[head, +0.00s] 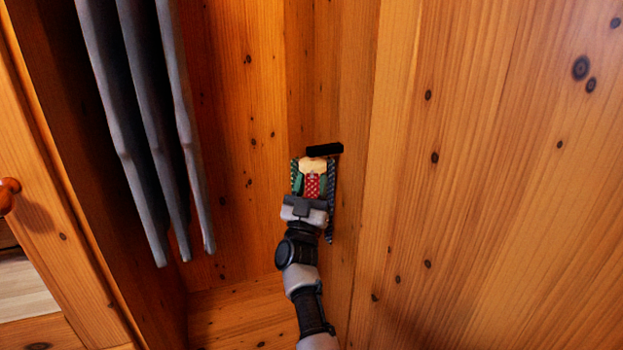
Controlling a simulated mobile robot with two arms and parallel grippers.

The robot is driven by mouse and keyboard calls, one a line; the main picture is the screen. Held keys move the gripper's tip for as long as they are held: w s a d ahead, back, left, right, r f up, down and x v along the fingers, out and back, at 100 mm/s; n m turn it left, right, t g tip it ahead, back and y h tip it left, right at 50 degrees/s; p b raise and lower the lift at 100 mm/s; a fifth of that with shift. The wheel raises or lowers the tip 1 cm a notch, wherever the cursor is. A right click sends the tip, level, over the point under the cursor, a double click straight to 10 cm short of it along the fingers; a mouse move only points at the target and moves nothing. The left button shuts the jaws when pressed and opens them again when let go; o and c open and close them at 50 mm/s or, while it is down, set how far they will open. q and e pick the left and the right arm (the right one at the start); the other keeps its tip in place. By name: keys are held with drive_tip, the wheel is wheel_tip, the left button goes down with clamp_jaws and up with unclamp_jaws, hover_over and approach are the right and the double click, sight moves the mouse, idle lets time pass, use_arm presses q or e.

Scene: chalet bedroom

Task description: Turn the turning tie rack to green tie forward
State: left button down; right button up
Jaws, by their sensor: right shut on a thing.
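The tie rack (313,166) is a small pale wooden head under a black bracket (325,150) on the wardrobe's right inner wall. A red patterned tie (313,186) hangs at its front, towards me. A green tie (296,178) shows at its left side, and a dark tie (330,215) hangs on the right, close to the wall. My right gripper (311,196) reaches up from below and is shut at the rack's front, by the red tie. Its fingertips are small here, and exactly which part they grip I cannot tell. My left gripper is out of view.
Several grey garments (160,130) hang at the left inside the wardrobe, clear of my arm. The right wooden panel (480,180) is close beside my arm. An open door with a round knob (9,194) stands at the far left. The wardrobe floor (238,315) looks bare.

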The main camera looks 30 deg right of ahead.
drive_tip(key=n+t+y, duration=0.1)
drive_tip(key=t+y+p, duration=0.1)
drive_tip(key=shift+s+r+n+t+y, duration=0.1)
drive_tip(key=shift+r+n+t+y, duration=0.05)
drive_tip(key=shift+n+t+y, duration=0.65)
drive_tip(key=shift+t+y, duration=0.3)
drive_tip(key=shift+y, duration=0.1)
drive_tip(key=n+t+y, duration=0.1)
drive_tip(key=t+y, duration=0.1)
drive_tip(key=y, duration=0.1)
drive_tip(key=shift+d+n+p, duration=0.1)
drive_tip(key=shift+n+p, duration=0.3)
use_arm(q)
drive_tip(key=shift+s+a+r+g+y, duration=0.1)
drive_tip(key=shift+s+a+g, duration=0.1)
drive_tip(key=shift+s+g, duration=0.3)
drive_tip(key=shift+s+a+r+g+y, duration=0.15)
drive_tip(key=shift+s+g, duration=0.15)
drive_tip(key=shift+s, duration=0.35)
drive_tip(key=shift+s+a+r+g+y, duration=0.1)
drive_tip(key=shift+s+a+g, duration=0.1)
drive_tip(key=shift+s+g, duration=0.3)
use_arm(e)
drive_tip(key=shift+n+t+y, duration=0.7)
drive_tip(key=shift+n+y, duration=0.15)
drive_tip(key=shift+y, duration=1.05)
drive_tip(key=shift+n+t+y, duration=0.7)
drive_tip(key=shift+n+y, duration=0.15)
drive_tip(key=shift+y, duration=1.55)
drive_tip(key=o, duration=0.9)
